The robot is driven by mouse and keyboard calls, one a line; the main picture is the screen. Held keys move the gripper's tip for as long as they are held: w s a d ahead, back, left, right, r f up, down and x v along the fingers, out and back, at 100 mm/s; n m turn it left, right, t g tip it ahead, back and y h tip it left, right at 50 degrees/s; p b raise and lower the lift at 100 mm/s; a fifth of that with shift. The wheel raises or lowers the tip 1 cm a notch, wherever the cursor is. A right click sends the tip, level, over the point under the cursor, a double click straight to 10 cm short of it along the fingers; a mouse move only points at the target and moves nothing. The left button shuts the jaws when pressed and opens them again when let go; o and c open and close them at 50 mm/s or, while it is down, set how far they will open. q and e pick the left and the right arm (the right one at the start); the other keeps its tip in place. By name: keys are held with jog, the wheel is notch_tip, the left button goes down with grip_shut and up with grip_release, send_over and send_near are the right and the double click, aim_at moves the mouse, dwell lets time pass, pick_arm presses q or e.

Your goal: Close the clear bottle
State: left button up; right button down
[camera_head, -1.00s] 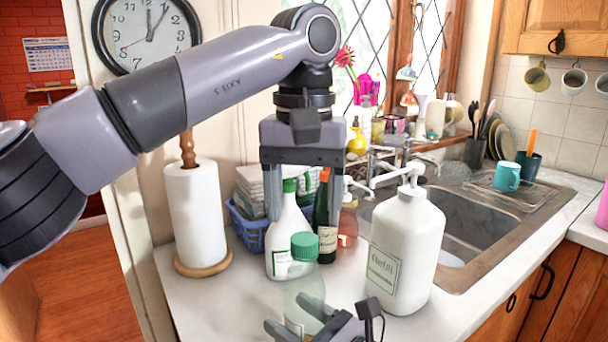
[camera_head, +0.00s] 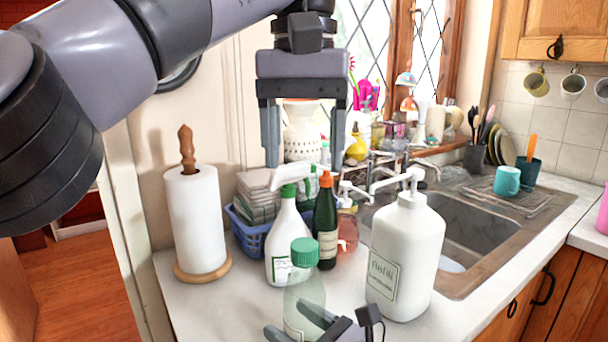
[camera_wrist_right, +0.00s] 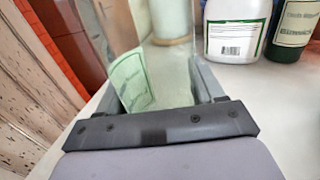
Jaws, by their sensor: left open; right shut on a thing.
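The clear bottle (camera_head: 305,294) stands upright at the counter's front, with a pale label. A green ribbed cap (camera_head: 305,252) sits upright over its neck; I cannot tell how tightly. My right gripper (camera_head: 290,322) is shut around the bottle's lower body. In the right wrist view, the see-through bottle (camera_wrist_right: 168,72) and its green label lie between the fingers of my right gripper (camera_wrist_right: 160,82); the cap is out of view there. My left gripper (camera_head: 304,158) is open and empty, fingers down, well above the cap.
A white spray bottle (camera_head: 287,240), a dark bottle with an orange cap (camera_head: 326,218) and a blue basket (camera_head: 250,238) stand behind. A large white pump bottle (camera_head: 405,255) is close on the right. A paper towel roll (camera_head: 194,222) stands left, with bare counter in front.

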jog(key=shift+c, duration=0.3)
grip_release()
jog(key=shift+b+v, duration=0.3)
jog(key=shift+v, duration=3.25)
